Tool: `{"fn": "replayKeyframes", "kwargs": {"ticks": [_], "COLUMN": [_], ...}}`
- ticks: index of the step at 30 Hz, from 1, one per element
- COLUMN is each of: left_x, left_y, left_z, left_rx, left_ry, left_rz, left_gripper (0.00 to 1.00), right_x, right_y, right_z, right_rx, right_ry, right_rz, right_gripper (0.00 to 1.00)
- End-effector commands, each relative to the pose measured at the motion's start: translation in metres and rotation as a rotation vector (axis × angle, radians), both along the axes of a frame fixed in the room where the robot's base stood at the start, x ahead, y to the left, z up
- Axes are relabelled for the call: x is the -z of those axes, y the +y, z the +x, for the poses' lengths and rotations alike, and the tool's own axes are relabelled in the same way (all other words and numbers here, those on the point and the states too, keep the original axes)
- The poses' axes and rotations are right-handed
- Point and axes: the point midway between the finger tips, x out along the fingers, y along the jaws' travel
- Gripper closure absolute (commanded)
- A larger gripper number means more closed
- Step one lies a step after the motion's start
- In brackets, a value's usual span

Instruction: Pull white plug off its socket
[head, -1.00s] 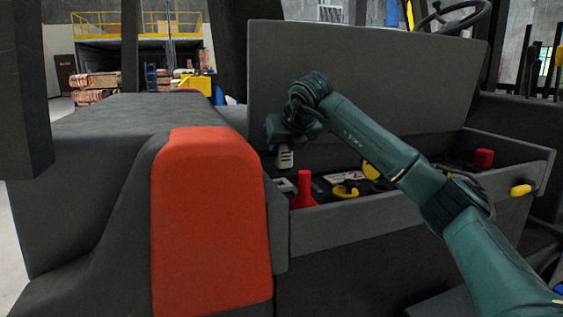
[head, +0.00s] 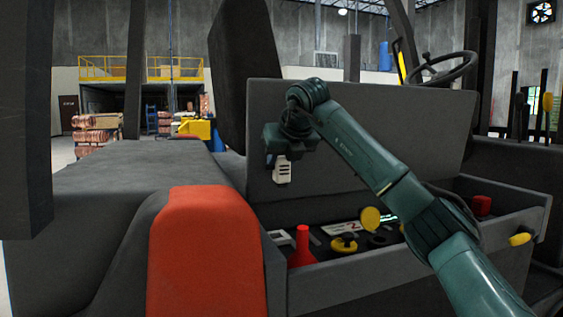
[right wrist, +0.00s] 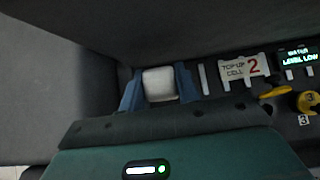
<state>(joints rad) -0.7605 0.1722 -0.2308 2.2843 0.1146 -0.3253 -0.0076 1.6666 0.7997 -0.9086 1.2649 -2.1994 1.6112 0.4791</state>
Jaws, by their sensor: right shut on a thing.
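The white plug (head: 282,171) hangs below my right gripper (head: 284,156) in the head view, with slots on its face. In the right wrist view the plug (right wrist: 160,84) sits between the two blue fingers of my right gripper (right wrist: 159,88), which is shut on it. A pale square frame, seemingly the socket (head: 278,237), lies in the open compartment below, with a clear gap between it and the plug. My left gripper is not in view.
The compartment holds a red cone-shaped thing (head: 303,246), a yellow cap (head: 344,243), a raised yellow disc (head: 370,219), a sign with a 2 (right wrist: 240,67) and a lit display (right wrist: 298,57). A grey raised panel (head: 400,130) stands behind. A red-orange panel (head: 205,255) is at front left.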

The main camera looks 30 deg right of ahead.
Motion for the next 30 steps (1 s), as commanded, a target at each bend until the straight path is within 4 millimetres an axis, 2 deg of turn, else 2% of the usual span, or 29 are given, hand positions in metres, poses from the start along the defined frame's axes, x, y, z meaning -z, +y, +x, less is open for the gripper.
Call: {"fn": "replayKeyframes", "kwargs": {"ticks": [30], "left_x": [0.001], "left_y": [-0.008], "left_z": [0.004], "left_rx": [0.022], "left_ry": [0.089], "left_rz": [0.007], "left_gripper": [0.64], "right_x": [-0.033], "right_y": [0.0], "right_z": [0.0], "right_rx": [0.0], "right_ry": [-0.001], "right_rz": [0.0], "right_gripper": [0.91]}}
